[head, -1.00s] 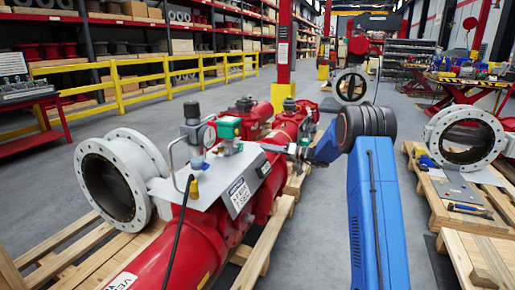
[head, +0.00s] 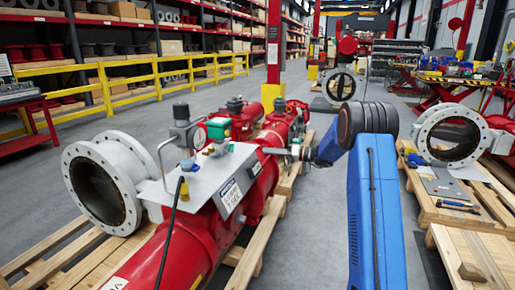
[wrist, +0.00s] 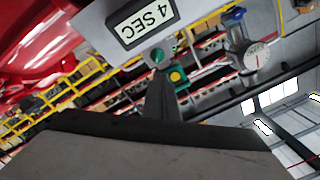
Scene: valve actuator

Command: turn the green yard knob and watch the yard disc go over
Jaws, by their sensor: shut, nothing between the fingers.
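The red valve actuator (head: 165,245) lies on a wooden pallet with a metal plate (head: 165,195) on top. A small round green knob (wrist: 158,56) shows in the wrist view at the plate's edge, by a "4 SEC" label (wrist: 142,22). My gripper (wrist: 161,76) is shut and empty, its dark tips pointing at the knob and close to it; I cannot tell whether they touch. In the head view my gripper (head: 284,151) is right of the plate. I cannot make out a yard disc.
A gauge (wrist: 257,54) and a grey cylinder (head: 181,113) stand on the plate. A white flange (head: 88,190) is at the left. A second pallet (head: 440,215) with a flanged pipe (head: 450,138) and tools is at the right. Grey floor lies between.

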